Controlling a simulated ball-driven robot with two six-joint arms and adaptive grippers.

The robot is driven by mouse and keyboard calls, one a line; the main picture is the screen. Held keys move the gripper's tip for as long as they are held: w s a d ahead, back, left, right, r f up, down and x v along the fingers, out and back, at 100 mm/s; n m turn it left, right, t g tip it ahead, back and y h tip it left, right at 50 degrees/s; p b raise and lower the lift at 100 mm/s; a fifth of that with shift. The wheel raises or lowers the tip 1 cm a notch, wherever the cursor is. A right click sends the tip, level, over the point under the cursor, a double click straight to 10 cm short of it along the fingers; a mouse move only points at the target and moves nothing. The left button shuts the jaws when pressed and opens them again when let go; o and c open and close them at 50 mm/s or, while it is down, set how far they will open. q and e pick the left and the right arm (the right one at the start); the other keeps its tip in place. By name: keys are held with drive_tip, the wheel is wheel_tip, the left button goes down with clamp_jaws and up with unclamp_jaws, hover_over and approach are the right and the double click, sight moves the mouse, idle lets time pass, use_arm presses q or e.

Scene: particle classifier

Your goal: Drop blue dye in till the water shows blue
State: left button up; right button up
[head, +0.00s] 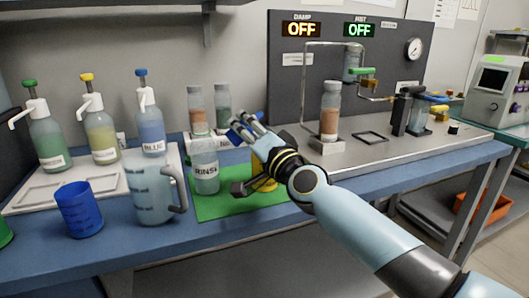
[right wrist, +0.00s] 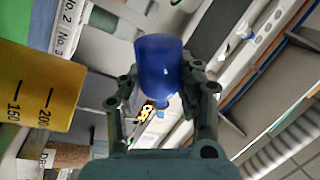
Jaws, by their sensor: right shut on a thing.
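A pump bottle of blue liquid labelled BLUE (head: 151,128) stands on the white tray at the left, with a dark blue pump top. A clear graduated jug with a handle (head: 153,195) stands in front of it; its contents look pale blue-grey. My right gripper (head: 250,127) is raised above the green mat, right of the rinse bottle. In the right wrist view, its fingers (right wrist: 163,88) are shut on a small blue vessel (right wrist: 157,62). The fingers partly hide this vessel in the head view (head: 236,132). My left gripper is out of view.
Green-topped (head: 43,135) and yellow-topped (head: 100,135) pump bottles share the white tray (head: 22,203). A blue cup (head: 78,210) stands left of the jug. The rinse bottle (head: 205,165) and a yellow graduated cup (right wrist: 40,95) stand near the green mat (head: 215,208).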

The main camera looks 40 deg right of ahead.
drive_tip(key=shift+a+f+m+h+b, duration=0.15)
drive_tip(key=shift+f+m+h+b, duration=0.15)
drive_tip(key=shift+m+b, duration=0.45)
idle(1.4)
drive_tip(key=shift+a+r+m, duration=0.1)
drive_tip(key=shift+r+m, duration=0.25)
drive_tip(key=shift+m, duration=0.9)
idle(1.3)
drive_tip(key=shift+f+m+h, duration=0.25)
drive_tip(key=shift+m+h, duration=0.15)
drive_tip(key=shift+m, duration=0.25)
drive_tip(key=shift+f+m+h, duration=0.2)
drive_tip(key=shift+m+h, duration=0.2)
drive_tip(key=shift+m, duration=0.25)
idle(1.7)
